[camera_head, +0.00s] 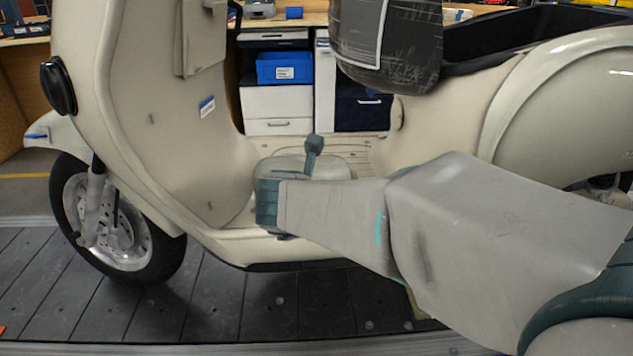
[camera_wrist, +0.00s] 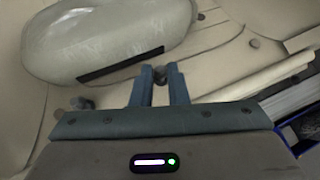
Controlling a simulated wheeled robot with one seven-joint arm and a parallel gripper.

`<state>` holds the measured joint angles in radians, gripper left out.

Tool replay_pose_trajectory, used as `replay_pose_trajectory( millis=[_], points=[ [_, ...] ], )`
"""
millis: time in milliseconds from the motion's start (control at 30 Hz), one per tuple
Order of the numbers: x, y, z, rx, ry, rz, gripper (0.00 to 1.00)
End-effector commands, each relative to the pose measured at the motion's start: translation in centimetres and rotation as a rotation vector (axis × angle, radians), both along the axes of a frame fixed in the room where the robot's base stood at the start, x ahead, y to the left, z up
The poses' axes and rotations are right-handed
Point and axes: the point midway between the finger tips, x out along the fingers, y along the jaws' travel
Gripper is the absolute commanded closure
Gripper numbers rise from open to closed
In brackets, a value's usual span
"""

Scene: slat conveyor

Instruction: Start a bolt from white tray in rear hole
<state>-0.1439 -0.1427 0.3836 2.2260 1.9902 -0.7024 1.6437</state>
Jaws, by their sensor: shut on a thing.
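My gripper (camera_wrist: 161,76) shows in the wrist view with its two blue-grey fingers close together over the cream scooter floor (camera_wrist: 215,62). A small dark grey bolt (camera_wrist: 160,75) sits between the fingertips, and the fingers are shut on it. Its lower end is hard to make out. In the head view the teal end of my arm (camera_head: 268,205) is over the scooter's footboard, and the fingertips cannot be told apart there. Dark round heads show on the floor to the right (camera_wrist: 254,43) and left (camera_wrist: 82,103) of the fingers. I cannot identify the rear hole or the white tray.
A rounded cream housing (camera_wrist: 105,40) with a black strip lies just beyond the fingers. The scooter's front shield (camera_head: 150,110) rises on the left, and the dark seat (camera_head: 385,45) overhangs. Drawers with a blue bin (camera_head: 284,68) stand behind. The slat conveyor (camera_head: 220,305) runs below.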

Motion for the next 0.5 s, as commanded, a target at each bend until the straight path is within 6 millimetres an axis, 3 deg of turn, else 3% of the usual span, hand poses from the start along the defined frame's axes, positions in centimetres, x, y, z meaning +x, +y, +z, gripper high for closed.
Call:
replay_pose_trajectory(
  millis=[67,100,200,500],
  points=[
    [-0.03,-0.03,-0.17,0.000,0.003,0.000,1.00],
    [-0.03,-0.03,-0.17,0.000,0.003,0.000,0.83],
    [-0.03,-0.03,-0.15,-0.001,0.003,0.001,0.61],
    [-0.12,0.05,0.08,0.000,0.001,0.003,0.61]
  ],
)
